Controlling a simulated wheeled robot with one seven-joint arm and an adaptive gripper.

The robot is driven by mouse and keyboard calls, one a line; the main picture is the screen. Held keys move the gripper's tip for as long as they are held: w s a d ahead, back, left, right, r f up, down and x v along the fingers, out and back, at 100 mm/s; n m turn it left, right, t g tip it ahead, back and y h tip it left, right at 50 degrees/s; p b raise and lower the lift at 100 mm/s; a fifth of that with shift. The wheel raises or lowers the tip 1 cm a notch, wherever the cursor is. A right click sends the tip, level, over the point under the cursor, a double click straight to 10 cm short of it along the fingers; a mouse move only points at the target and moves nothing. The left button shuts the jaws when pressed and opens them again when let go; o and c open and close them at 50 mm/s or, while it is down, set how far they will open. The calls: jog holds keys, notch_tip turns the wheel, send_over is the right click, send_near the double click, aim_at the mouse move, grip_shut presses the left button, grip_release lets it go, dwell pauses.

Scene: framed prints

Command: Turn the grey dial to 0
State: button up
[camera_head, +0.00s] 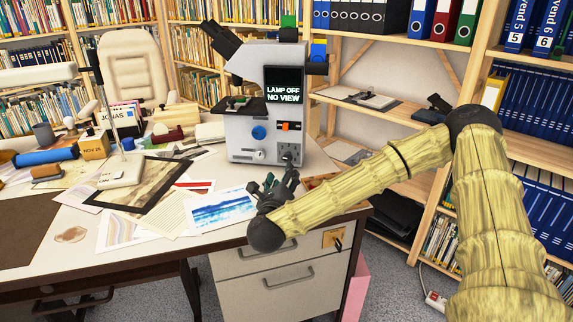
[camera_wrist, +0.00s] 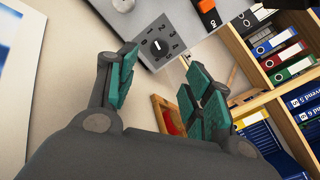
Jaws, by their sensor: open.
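The grey dial (camera_wrist: 159,46) is a small round knob with a white pointer line, on a dark plate with numerals around it. The picture is tilted, and I cannot tell which numeral it points to. In the head view the dial (camera_head: 287,157) sits low on the right front of the grey microscope-like machine (camera_head: 240,131), whose screen reads "LAMP OFF NO VIEW". My gripper (camera_wrist: 164,62) is open and empty, its teal-padded fingers apart, with the dial beyond and between their tips. In the head view my gripper (camera_head: 275,184) is just below and in front of the dial, apparently not touching it.
The machine front also has a blue knob (camera_head: 259,132) and an orange switch (camera_head: 290,126). Prints and papers (camera_head: 217,209) cover the desk left of my gripper. A shelf unit with binders (camera_head: 535,105) stands to the right. The desk's front edge is below my gripper.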

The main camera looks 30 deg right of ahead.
aim_at(287, 159)
jog(key=x, duration=1)
jog(key=shift+w+r, duration=0.1)
jog(key=shift+w, duration=0.15)
jog(key=c, duration=1.1)
